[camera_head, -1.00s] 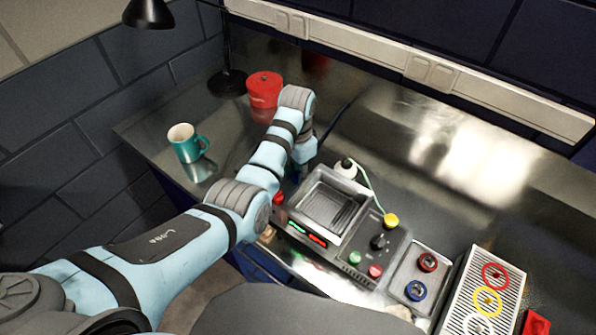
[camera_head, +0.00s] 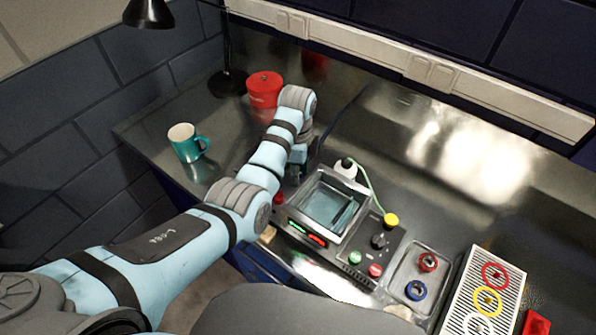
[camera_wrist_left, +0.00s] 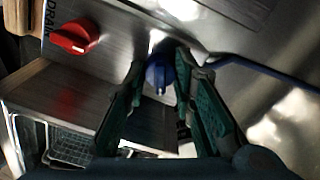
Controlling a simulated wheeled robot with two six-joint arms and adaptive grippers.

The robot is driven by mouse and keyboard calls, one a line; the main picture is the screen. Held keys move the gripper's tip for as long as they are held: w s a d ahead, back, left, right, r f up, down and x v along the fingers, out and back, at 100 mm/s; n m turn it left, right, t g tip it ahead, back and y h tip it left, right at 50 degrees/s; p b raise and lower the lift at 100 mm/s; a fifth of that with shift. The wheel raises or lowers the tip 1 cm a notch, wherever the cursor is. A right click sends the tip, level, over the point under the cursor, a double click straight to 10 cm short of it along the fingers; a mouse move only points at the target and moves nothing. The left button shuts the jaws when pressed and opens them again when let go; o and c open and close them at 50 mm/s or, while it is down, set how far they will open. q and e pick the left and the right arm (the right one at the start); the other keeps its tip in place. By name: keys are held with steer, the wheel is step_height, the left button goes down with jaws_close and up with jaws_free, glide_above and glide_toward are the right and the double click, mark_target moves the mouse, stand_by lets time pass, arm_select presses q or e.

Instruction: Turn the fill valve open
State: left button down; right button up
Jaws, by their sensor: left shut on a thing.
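The fill valve, a blue knob (camera_wrist_left: 160,76), shows in the left wrist view between the fingers of my left gripper (camera_wrist_left: 163,65), which is shut on it. In the head view my arm hides the valve and most of the gripper. A red knob (camera_wrist_left: 75,37) with lettering beside it sits to the left of the valve in the wrist view. The square metal tank (camera_head: 326,205) beside my left forearm in the head view holds clear bluish liquid. My right gripper is not in view.
A teal mug (camera_head: 185,145), a red canister (camera_head: 264,90) and a black lamp (camera_head: 229,82) stand behind and left of my arm. A control panel (camera_head: 376,246) and a tray with knobs lie to the right.

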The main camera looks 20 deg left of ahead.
arm_select(q)
steer(key=shift+w+r+m, duration=0.1)
steer(key=shift+w+m, duration=0.05)
steer(key=shift+m, duration=0.45)
steer(key=c, duration=1.6)
jaws_free()
